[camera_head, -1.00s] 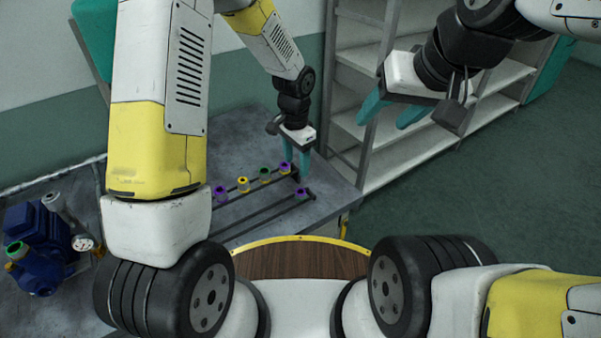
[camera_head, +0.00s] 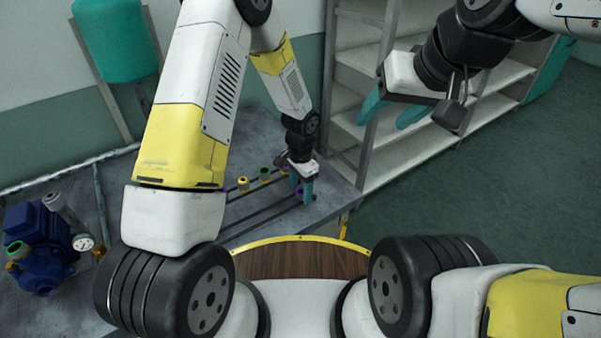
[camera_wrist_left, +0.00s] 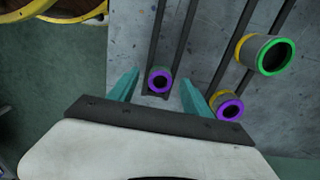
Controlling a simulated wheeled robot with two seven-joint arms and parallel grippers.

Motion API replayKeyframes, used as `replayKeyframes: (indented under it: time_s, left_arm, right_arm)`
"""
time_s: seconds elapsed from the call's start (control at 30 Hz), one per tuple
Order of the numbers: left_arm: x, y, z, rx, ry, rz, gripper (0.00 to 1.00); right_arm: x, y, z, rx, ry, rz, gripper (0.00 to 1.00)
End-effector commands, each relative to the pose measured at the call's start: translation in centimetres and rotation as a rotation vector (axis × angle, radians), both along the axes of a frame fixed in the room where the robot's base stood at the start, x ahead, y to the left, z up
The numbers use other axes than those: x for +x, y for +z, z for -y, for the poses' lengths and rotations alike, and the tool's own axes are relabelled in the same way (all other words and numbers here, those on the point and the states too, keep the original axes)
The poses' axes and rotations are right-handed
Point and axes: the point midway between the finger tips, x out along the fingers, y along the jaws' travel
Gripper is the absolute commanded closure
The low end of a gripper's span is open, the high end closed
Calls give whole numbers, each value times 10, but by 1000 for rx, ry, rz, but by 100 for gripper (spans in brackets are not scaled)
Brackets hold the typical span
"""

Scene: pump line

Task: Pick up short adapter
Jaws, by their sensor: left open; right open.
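A small purple-rimmed adapter (camera_wrist_left: 160,80) stands at the end of a dark rail pair in the left wrist view. In the head view it shows partly behind the fingers (camera_head: 299,191), near the right end of the front rails. My left gripper (camera_head: 302,190) is open and points down there, with its teal fingers on either side of the adapter. The left wrist view shows the left fingers (camera_wrist_left: 159,92) with gaps to the adapter. I cannot tell their exact height over it. My right gripper (camera_head: 393,110) is open, empty and raised, in front of the shelves.
Beside the right finger in the wrist view stand a yellow fitting with purple rim (camera_wrist_left: 230,106) and a larger green-rimmed fitting (camera_wrist_left: 264,54). A blue pump (camera_head: 38,247) stands on the left of the grey bench. Shelves (camera_head: 400,60) stand behind right.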

Motion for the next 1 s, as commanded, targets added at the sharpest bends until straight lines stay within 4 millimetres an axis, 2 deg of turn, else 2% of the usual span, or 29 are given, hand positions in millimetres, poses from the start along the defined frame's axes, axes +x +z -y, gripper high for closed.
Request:
replayKeyframes:
  time_s: [0.07, 0.1, 0.3, 0.37, 0.4, 0.77, 1.0]
  left_arm:
    - [0, 0, 0, 0, 0, 0, 43]
    - [0, 0, 0, 0, 0, 0, 46]
    - [0, 0, 0, 0, 1, 0, 86]
    - [0, 1, 0, 0, 1, 0, 98]
    - [0, 1, 0, 0, 1, 0, 100]
    - [1, 4, 0, -1, 1, 2, 100]
    - [2, 30, 0, -2, 2, 5, 100]
  right_arm:
    - [0, 0, 0, 0, 0, 0, 43]
    - [0, 0, 0, 0, 0, 0, 43]
    - [0, 0, 0, 0, 0, 0, 43]
    - [0, 0, 0, 0, 0, 0, 43]
    - [0, 0, 0, 0, 0, 0, 43]
    - [0, 0, 0, 0, 0, 0, 43]
    - [0, 0, 0, 0, 0, 0, 43]
